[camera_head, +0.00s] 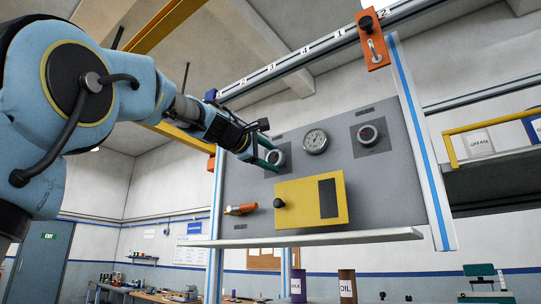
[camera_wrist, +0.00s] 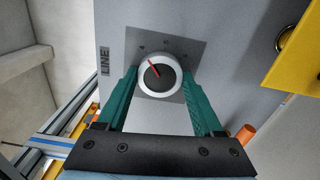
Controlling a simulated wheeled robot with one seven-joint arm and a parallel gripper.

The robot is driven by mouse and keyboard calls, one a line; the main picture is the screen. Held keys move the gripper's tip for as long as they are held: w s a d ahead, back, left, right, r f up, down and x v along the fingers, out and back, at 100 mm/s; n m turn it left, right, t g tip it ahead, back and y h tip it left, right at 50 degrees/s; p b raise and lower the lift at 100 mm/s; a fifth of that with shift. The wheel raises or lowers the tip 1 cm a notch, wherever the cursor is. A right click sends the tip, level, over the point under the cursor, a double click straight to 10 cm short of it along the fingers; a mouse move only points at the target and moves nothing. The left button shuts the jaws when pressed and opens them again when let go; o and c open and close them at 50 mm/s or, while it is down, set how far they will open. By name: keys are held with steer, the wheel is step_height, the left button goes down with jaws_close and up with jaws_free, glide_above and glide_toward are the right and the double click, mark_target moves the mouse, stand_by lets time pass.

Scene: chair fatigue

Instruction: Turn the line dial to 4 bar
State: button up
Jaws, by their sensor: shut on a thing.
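The line dial (camera_wrist: 158,77) is a round knob with a white rim, a dark centre and a red pointer, on a dark square plate beside a LINE label (camera_wrist: 105,61). In the head view my gripper (camera_head: 266,153) is at the left dial (camera_head: 275,157) on the grey panel (camera_head: 260,228). A round gauge (camera_head: 315,141) is right of it; its reading is illegible.
A second dial (camera_head: 367,134) sits further right on the panel. Below are a yellow box (camera_head: 298,203) with a black knob and an orange handle (camera_head: 240,209). A pale shelf (camera_head: 320,238) juts out along the panel's bottom. An orange block (camera_head: 373,40) hangs from the numbered rail.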

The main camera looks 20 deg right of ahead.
steer(key=shift+n, duration=0.5)
steer(key=o, duration=1.4)
steer(key=shift+a, duration=0.1)
steer(key=b+v, duration=0.4)
steer(key=v, duration=0.6)
steer(key=shift+s+a, duration=0.15)
steer(key=shift+a, duration=0.15)
